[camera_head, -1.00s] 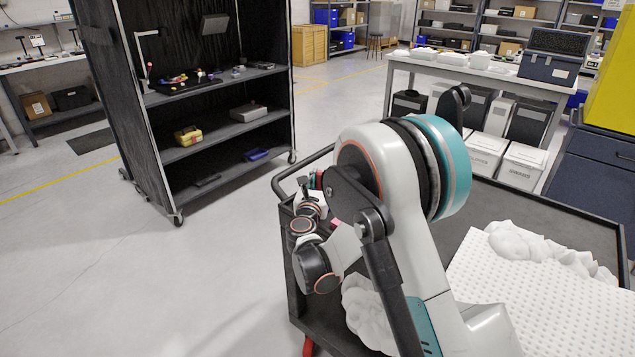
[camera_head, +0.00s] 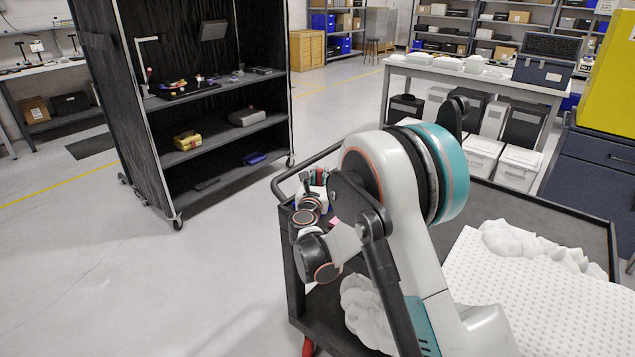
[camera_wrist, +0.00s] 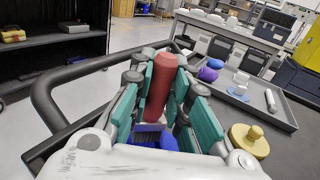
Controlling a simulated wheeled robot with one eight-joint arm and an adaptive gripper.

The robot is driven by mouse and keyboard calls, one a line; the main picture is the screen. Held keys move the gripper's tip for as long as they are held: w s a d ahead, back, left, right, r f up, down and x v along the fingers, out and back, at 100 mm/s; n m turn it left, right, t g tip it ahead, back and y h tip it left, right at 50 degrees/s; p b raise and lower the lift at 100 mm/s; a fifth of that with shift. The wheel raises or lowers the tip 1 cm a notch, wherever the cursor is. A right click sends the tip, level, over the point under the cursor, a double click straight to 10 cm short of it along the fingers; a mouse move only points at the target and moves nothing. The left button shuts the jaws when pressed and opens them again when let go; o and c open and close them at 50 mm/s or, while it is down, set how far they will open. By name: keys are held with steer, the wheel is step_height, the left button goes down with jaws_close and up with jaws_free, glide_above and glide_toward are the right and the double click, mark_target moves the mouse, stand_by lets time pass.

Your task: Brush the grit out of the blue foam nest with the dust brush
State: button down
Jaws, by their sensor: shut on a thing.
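In the wrist view, the teal-padded fingers of my gripper (camera_wrist: 158,92) are closed around a thick red handle (camera_wrist: 158,84), which seems to be the dust brush's. Greyish bristles (camera_wrist: 150,128) show at its lower end. A blue patch (camera_wrist: 166,143) lies right by the bristles; it may be the foam nest, but most of it is hidden by my gripper. I cannot tell whether the bristles touch it. No grit can be made out. In the head view, my gripper (camera_head: 316,182) is small and partly hidden behind my wrist, over the cart's far left corner.
The dark cart (camera_head: 560,222) has a raised rim and a black push handle (camera_wrist: 45,105) beside my gripper. Purple (camera_wrist: 208,74) and blue (camera_wrist: 216,63) round items, a white cylinder (camera_wrist: 270,100) and a yellow knob-like piece (camera_wrist: 250,140) stand near. A white pegged board (camera_head: 540,300) lies at right.

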mark_target(320, 169)
steer(key=shift+s+a+r, duration=0.1)
steer(key=shift+s+r, duration=0.1)
steer(key=shift+r, duration=0.75)
steer(key=shift+w+r+p, duration=0.1)
steer(key=shift+r+p, duration=0.5)
steer(key=shift+r, duration=0.05)
steer(key=shift+r+p, duration=0.95)
steer(key=shift+r, duration=1)
steer(key=s+d+r+n+y, duration=0.1)
steer(key=s+d, duration=0.6)
steer(key=d, duration=0.2)
steer(key=s+d+r+y, duration=0.1)
steer(key=s+d, duration=0.5)
steer(key=d, duration=0.4)
steer(key=shift+s+d+r+n+y, duration=0.15)
steer(key=shift+s+d+n+y, duration=0.1)
steer(key=shift+s+n+y, duration=0.15)
